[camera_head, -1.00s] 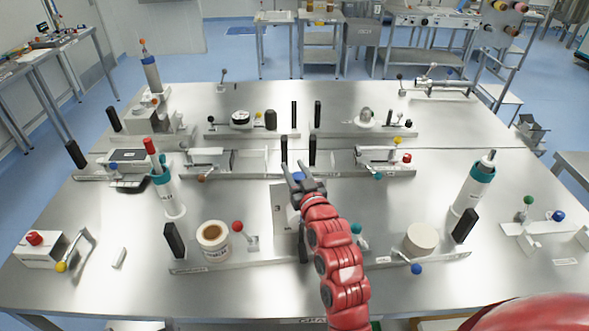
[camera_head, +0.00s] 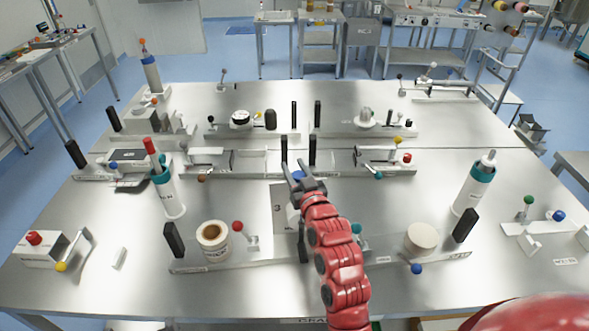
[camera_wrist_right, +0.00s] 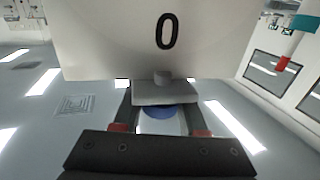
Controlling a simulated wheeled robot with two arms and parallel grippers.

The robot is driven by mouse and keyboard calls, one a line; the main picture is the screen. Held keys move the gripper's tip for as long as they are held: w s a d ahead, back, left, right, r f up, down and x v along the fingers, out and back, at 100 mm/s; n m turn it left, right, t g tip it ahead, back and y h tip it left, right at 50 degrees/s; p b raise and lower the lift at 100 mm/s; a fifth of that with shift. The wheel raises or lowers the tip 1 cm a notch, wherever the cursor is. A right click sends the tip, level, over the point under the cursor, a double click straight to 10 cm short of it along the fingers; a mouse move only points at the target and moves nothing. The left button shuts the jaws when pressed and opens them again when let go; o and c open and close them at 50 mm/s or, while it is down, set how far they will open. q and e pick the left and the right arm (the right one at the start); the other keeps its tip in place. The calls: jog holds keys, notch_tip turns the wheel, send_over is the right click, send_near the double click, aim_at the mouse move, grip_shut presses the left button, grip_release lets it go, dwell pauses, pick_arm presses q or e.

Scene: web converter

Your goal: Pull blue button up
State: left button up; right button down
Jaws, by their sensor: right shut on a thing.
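The blue button (camera_head: 298,176) is a small round knob at the top of a pale box (camera_head: 279,207) near the middle of the steel table. My right gripper (camera_head: 293,167) is at the button, and its fingers are shut on it. In the right wrist view the blue button (camera_wrist_right: 160,112) shows between the two fingers, under a grey block (camera_wrist_right: 165,92). A white panel (camera_wrist_right: 110,40) marked "0" fills the upper part of that view. My red right arm hides part of the box. My left gripper is not in view.
A white jar (camera_head: 213,238) stands left of the box and a round cream lid (camera_head: 421,238) right of it. White-and-teal bottles stand at left (camera_head: 167,192) and right (camera_head: 472,188). Black upright handles (camera_head: 312,150) rise just behind the gripper.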

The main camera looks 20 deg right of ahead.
jog(key=shift+r+b, duration=0.6)
jog(key=shift+r, duration=0.25)
jog(key=shift+c, duration=2.2)
grip_release()
